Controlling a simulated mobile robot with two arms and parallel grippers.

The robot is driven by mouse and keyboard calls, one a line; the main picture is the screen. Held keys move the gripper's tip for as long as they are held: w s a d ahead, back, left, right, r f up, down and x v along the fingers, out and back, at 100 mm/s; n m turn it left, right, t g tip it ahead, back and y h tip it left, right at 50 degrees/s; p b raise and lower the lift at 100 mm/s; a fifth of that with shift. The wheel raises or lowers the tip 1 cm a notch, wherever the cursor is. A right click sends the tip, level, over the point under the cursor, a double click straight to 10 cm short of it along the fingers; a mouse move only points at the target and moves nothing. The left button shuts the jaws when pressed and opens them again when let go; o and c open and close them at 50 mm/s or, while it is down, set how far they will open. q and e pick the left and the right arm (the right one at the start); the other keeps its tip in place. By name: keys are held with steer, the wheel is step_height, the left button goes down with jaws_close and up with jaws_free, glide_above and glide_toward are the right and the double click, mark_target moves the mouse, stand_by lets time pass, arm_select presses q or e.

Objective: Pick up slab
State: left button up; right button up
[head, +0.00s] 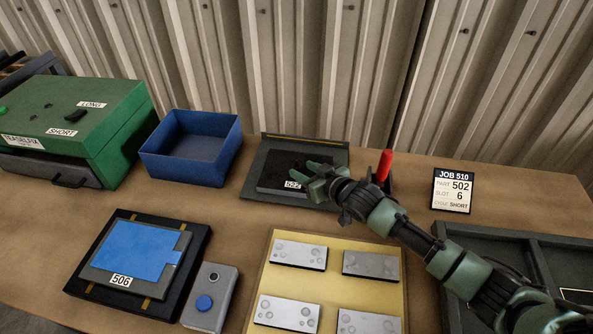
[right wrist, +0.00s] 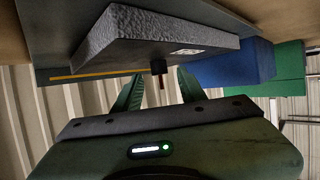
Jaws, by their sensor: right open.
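A dark slab (head: 277,172) with a white label, its number too small to read surely, lies on a dark grey tray (head: 257,192) at the back middle. In the right wrist view the slab (right wrist: 140,38) looks grey and rough, with a small dark knob (right wrist: 158,67) on its face. My right gripper (head: 312,180) is over the slab's right part and hides some of it. In the right wrist view the gripper (right wrist: 160,90) is open, its two green fingers apart on either side of the knob, with nothing held. My left gripper is not in view.
A blue bin (head: 190,165) and green machine (head: 120,110) stand left. A dark fixture (head: 75,285) holds a blue plate labelled 506, beside a button box (head: 210,300). Several light slabs lie on a yellow board (head: 335,282). A red stick (head: 384,165) rises behind my arm.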

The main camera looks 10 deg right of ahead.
mark_target(298, 167)
steer(key=shift+x, duration=1.2)
steer(key=shift+w+a+f, duration=0.1)
steer(key=shift+w+a, duration=0.05)
steer(key=shift+w, duration=0.1)
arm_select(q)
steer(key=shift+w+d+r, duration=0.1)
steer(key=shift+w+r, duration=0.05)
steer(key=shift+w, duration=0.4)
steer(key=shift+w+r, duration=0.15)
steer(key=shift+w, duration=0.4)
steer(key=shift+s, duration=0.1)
arm_select(e)
steer(key=shift+c, duration=0.3)
jaws_close()
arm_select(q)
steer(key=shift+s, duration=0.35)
